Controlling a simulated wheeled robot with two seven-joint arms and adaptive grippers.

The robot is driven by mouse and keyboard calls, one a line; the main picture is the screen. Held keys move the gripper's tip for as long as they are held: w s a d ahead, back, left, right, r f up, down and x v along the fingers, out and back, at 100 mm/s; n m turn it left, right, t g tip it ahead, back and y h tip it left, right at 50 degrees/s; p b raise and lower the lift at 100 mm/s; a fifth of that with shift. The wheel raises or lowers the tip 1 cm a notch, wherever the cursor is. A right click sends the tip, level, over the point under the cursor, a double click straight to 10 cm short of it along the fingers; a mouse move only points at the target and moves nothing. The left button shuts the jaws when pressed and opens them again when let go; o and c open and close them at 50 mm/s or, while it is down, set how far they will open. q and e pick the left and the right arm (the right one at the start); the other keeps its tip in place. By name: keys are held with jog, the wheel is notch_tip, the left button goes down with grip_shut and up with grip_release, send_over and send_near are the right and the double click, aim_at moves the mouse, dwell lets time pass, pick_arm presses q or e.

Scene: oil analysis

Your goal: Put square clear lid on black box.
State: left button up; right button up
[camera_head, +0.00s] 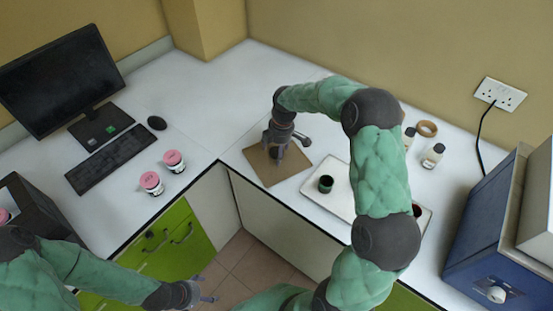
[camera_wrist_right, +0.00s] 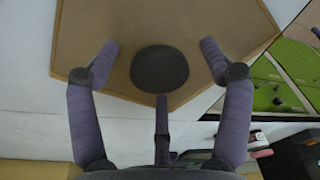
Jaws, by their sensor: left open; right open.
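A flat, square, brownish see-through-looking panel (camera_head: 262,176), which appears to be the lid, lies on the white counter. In the right wrist view the panel (camera_wrist_right: 130,32) has a dark round knob (camera_wrist_right: 160,68) on it. My right gripper (camera_head: 279,152) is over the panel, pointing down. Its fingers (camera_wrist_right: 159,55) are open on either side of the knob; I cannot tell whether they touch it. The black box (camera_head: 45,212) stands at the left edge, partly cut off and partly behind my left arm. My left gripper (camera_head: 204,289) is open and empty, low in front of the counter.
Two pink-lidded jars (camera_head: 162,174) stand on the left counter near a keyboard (camera_head: 110,160) and monitor (camera_head: 62,80). A white tray (camera_head: 318,192) with a dark cup (camera_head: 326,184) lies right of the panel. Small bottles (camera_head: 433,156) and a blue machine (camera_head: 490,225) are at right.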

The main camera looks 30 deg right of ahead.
jog(key=shift+f, duration=0.4)
grip_shut()
